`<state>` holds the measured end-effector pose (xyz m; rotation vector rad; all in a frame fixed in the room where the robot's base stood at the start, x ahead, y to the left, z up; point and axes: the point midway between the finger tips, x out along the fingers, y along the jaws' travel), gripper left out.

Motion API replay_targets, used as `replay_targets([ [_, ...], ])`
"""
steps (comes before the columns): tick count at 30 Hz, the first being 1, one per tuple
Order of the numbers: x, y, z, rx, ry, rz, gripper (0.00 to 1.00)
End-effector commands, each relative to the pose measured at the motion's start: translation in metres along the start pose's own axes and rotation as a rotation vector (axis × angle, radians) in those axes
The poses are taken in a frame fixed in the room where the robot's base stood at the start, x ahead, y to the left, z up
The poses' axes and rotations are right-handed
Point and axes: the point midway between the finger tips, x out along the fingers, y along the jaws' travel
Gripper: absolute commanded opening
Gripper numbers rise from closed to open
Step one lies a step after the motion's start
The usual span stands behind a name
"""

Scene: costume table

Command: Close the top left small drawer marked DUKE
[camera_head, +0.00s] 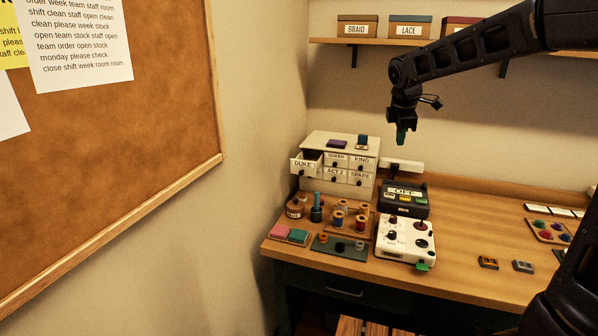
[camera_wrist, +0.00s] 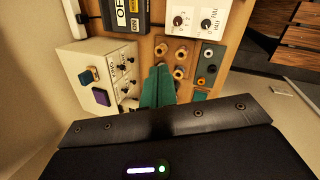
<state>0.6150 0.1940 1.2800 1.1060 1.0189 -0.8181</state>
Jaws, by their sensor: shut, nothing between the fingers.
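The small white drawer cabinet (camera_head: 366,186) stands at the back left of the table. Its top left drawer marked DUKE (camera_head: 304,164) is pulled out, sticking forward from the front. The other drawers, among them QUEEN, KING, ACT 2 and SPARE, look shut. My gripper (camera_head: 402,136) is above the table, right of and higher than the cabinet, apart from it. Its green fingers are shut and empty. In the wrist view the gripper (camera_wrist: 158,72) points down over the table, with the cabinet (camera_wrist: 75,62) to its left. The DUKE drawer is not clearly visible there, perhaps hidden by the gripper.
In front stand a brown jar (camera_head: 294,208), a spool rack and a green board (camera_head: 340,250). A dark OFF device (camera_head: 404,200) and a white control box (camera_head: 405,242) stand right. A corkboard wall is left.

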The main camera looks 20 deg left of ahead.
Motion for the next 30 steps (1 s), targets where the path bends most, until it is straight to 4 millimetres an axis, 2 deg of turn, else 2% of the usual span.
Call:
replay_targets([
  [1, 0.006, 0.011, -0.022, -0.084, 0.003, -0.002, 0.0],
  [5, 0.019, 0.033, -0.073, -0.309, 0.006, 0.0, 0.0],
  [9, 0.034, 0.051, -0.133, -0.551, 0.01, 0.004, 0.0],
  [15, 0.058, 0.065, -0.225, -0.892, 0.015, 0.015, 0.0],
  [18, 0.07, 0.065, -0.268, -1.048, 0.019, 0.021, 0.0],
  [21, 0.079, 0.064, -0.304, -1.174, 0.021, 0.028, 0.0],
  [25, 0.087, 0.061, -0.332, -1.276, 0.021, 0.034, 0.0],
  [30, 0.094, 0.06, -0.343, -1.319, 0.021, 0.036, 0.0],
])
